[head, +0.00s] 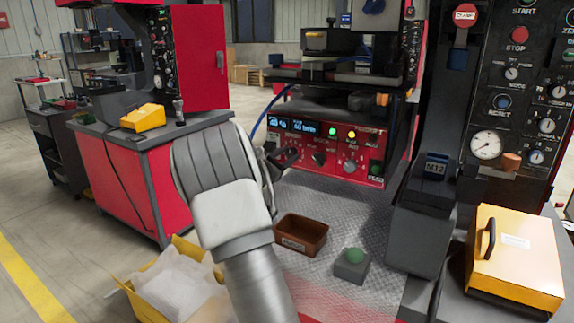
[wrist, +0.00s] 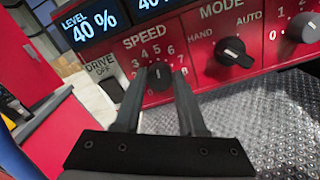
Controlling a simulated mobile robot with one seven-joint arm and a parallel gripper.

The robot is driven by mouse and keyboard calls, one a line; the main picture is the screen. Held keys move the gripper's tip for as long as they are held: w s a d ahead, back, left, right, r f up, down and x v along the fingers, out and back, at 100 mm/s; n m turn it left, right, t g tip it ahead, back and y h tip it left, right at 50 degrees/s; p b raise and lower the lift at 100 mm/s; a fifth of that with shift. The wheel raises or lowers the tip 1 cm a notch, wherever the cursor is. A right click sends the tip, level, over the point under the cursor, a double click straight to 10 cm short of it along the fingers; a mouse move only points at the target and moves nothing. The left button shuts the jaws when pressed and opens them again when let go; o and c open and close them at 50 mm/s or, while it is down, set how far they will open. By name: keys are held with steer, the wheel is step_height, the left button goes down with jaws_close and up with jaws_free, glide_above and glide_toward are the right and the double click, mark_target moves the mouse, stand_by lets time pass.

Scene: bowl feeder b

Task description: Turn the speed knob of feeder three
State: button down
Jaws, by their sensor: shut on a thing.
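The red control panel of the feeder (head: 345,163) stands in the middle of the head view, with lit displays and several knobs. In the wrist view the black speed knob (wrist: 160,76) sits under the word SPEED, inside a ring of white numbers. A pale mark shows near its top. My gripper (wrist: 160,84) is shut on the speed knob, one finger on each side of it. The feeder's number cannot be read.
The mode knob (wrist: 234,52) is close to the right of my fingers. A DRIVE OFF switch (wrist: 113,90) is to the left. Two displays (wrist: 92,24) above read 40 %.

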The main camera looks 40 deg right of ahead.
steer(key=shift+m+b, duration=0.35)
steer(key=shift+m, duration=0.05)
steer(key=shift+c, duration=2.4)
jaws_free()
steer(key=shift+a, duration=0.1)
steer(key=p+v, duration=0.2)
steer(key=v, duration=1.5)
steer(key=shift+s+p, duration=0.2)
steer(key=shift+p, duration=0.2)
steer(key=shift+a, duration=0.1)
